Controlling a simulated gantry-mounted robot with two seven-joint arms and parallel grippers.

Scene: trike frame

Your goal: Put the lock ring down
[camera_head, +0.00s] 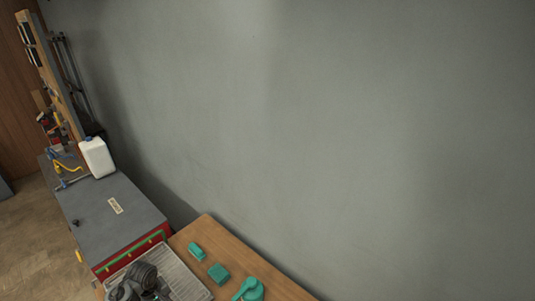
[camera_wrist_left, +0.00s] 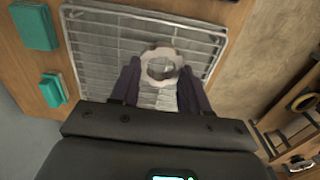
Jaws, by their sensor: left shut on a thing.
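The lock ring (camera_wrist_left: 146,63) is a pale grey ring with a notched inner edge, seen in the left wrist view. My left gripper (camera_wrist_left: 161,68) is shut on it, with one dark finger at each side of the ring. The ring is over a wire-grid tray (camera_wrist_left: 90,14); I cannot tell whether it touches the grid. In the head view my left gripper and wrist (camera_head: 140,281) are a dark shape over the tray (camera_head: 183,272), and the ring is hidden there. My right gripper is not in view.
Teal blocks (camera_head: 196,251) (camera_head: 218,273) and a teal rounded part (camera_head: 252,290) lie on the wooden table (camera_head: 210,231) beside the tray. A grey-topped red cabinet (camera_head: 110,215) with a white jug (camera_head: 97,157) stands at the left. A grey wall runs behind the table.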

